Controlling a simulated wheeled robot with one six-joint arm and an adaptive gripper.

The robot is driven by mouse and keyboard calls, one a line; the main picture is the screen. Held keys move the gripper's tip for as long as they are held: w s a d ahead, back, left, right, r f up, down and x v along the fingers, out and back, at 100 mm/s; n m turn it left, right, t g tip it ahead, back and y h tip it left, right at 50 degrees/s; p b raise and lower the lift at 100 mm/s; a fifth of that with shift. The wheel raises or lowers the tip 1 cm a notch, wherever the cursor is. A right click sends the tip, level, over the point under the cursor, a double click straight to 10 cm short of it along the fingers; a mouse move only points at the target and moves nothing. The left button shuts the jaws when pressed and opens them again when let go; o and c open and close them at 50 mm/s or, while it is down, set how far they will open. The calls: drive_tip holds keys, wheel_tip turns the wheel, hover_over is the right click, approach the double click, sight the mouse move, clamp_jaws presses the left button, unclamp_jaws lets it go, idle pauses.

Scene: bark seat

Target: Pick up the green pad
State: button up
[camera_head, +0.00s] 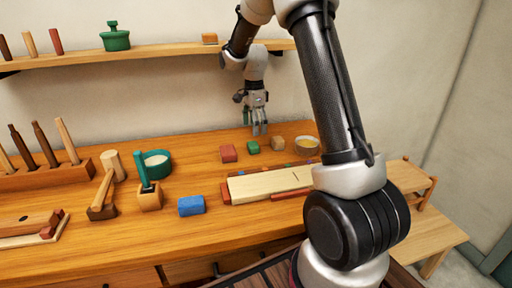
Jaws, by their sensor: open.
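The green pad (253,147) is a small green block lying on the wooden workbench (110,246), between a red block (228,153) on its left and a tan block (278,143) on its right. My gripper (257,129) points down above and slightly behind the green pad in the picture. It is open and empty. A gap shows between the fingertips and the pad, but the exact height is hard to tell.
A blue block (191,206) and a long pale board (270,183) lie nearer the front. A green round container (156,164) stands left. A shelf (150,52) runs along the wall behind.

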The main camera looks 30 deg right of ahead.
sight(253, 144)
drive_tip(key=shift+m, duration=0.7)
drive_tip(key=shift+f, duration=0.4)
drive_tip(key=f, duration=0.7)
drive_tip(key=shift+s+a, duration=0.15)
drive_tip(key=shift+a, duration=0.2)
drive_tip(key=c, duration=1.1)
